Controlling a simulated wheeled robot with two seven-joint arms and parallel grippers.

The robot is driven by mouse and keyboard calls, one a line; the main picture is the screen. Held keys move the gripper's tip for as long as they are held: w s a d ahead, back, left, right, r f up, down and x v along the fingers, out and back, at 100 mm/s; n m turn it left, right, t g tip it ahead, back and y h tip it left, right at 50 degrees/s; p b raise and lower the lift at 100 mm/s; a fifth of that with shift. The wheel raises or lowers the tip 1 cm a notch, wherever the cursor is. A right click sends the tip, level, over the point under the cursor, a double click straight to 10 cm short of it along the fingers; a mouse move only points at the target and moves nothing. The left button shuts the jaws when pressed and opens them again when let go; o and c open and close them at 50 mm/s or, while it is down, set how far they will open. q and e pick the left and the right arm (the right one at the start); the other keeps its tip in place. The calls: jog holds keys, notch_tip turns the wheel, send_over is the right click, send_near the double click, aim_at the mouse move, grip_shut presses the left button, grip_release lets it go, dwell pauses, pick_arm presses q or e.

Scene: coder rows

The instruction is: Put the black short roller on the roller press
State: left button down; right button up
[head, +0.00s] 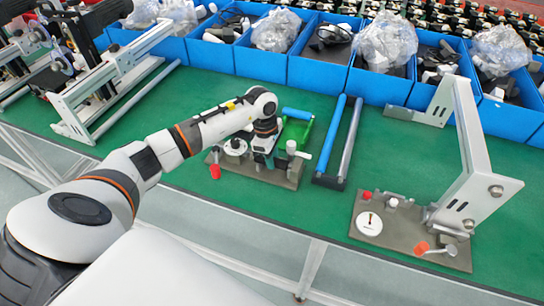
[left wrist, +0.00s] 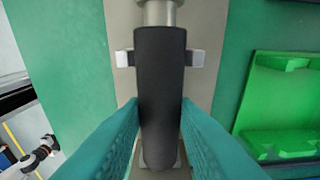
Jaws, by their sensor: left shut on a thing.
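My left gripper (head: 263,158) is over the brown-grey base plate of the roller press (head: 285,180) in the middle of the bench. In the left wrist view its two teal fingers (left wrist: 160,108) are shut on the black short roller (left wrist: 160,75), one on each side. The roller lies lengthwise over the plate, between two small white brackets, its far end at a metal cylinder (left wrist: 159,12). I cannot tell whether it rests on the brackets. In the head view the gripper hides the roller. My right gripper is not in view.
A green holder (head: 299,136) with a blue roller (head: 297,113) stands just behind. A tray with a long blue roller (head: 331,135) lies to the right. A second plate with a tall grey arm (head: 470,160) stands further right. Blue bins (head: 262,66) line the back.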

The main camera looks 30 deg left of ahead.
pick_arm(q)
jog(key=c, duration=1.1)
grip_release()
jog(key=shift+o, duration=0.2)
notch_tip(320, 180, up, 12)
jog(key=a+b, duration=0.1)
jog(key=b, duration=0.2)
jog(key=shift+s+a, duration=0.25)
jog(key=shift+a, duration=0.1)
